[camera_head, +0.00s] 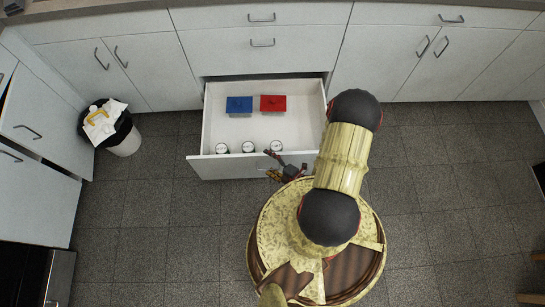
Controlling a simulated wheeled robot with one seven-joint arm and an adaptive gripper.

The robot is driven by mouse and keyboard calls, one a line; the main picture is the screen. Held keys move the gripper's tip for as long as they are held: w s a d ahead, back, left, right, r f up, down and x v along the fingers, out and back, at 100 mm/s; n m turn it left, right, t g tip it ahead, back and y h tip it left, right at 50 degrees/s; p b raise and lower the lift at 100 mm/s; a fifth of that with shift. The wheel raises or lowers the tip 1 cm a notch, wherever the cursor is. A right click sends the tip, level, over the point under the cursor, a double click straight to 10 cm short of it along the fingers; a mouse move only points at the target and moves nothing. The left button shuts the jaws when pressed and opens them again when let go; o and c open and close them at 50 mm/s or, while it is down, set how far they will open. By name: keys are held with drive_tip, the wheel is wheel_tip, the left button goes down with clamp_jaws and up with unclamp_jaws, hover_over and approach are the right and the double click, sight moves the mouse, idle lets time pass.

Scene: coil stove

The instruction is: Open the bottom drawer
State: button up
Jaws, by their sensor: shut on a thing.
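The bottom drawer (305,138) of the middle white cabinet is pulled far out over the floor. Its inside shows a blue box (239,104) and a red box (273,103) towards the back. Several small round white-topped items stand along its front wall. My gripper (274,172) is at the outer side of the drawer front, right of its middle, shut on the drawer handle. The handle itself is mostly hidden by the gripper and the high viewing angle.
Two upper drawers (262,53) above are shut. White cabinets with grey handles stand on both sides. A black-rimmed bin (122,139) with white paper and a yellow thing stands at the left. The grey tile floor (165,225) is clear around the drawer.

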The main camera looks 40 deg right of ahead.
drive_tip(key=shift+s+d+r, duration=0.75)
drive_tip(key=shift+s+d, duration=0.2)
drive_tip(key=shift+c, duration=0.6)
drive_tip(key=shift+s+d+r, duration=0.1)
drive_tip(key=shift+s, duration=0.25)
drive_tip(key=shift+c, duration=1.2)
drive_tip(key=shift+s, duration=0.6)
drive_tip(key=c, duration=1.1)
drive_tip(key=shift+s+r, duration=0.1)
drive_tip(key=shift+s, duration=2.05)
